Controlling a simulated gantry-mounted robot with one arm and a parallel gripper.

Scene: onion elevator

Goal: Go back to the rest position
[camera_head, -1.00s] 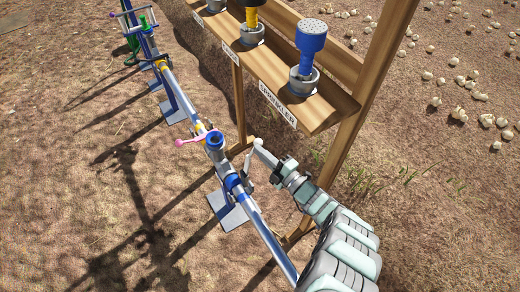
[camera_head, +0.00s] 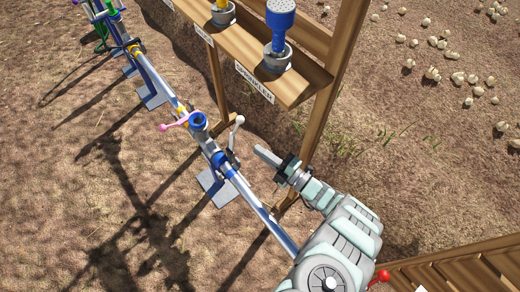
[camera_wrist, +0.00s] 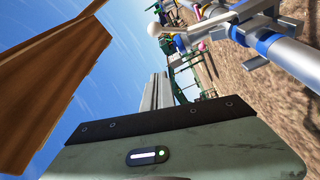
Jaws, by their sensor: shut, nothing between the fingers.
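My gripper (camera_head: 260,151) is shut and empty in the head view. It hangs just right of the metal pipe (camera_head: 257,203), below the wooden rack. A lever with a white ball end (camera_head: 239,120) stands up from the pipe, with a small gap between it and my fingertips. A blue open pipe socket (camera_head: 198,121) and a pink handle (camera_head: 174,124) are up-left of the lever.
The wooden rack (camera_head: 310,88) holds a blue sprinkler head (camera_head: 281,22) and other fittings, with a post close behind my arm. A wooden structure with a red knob (camera_head: 382,275) is at the lower right. Pale onions lie scattered at the upper right. Bare ground is open at left.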

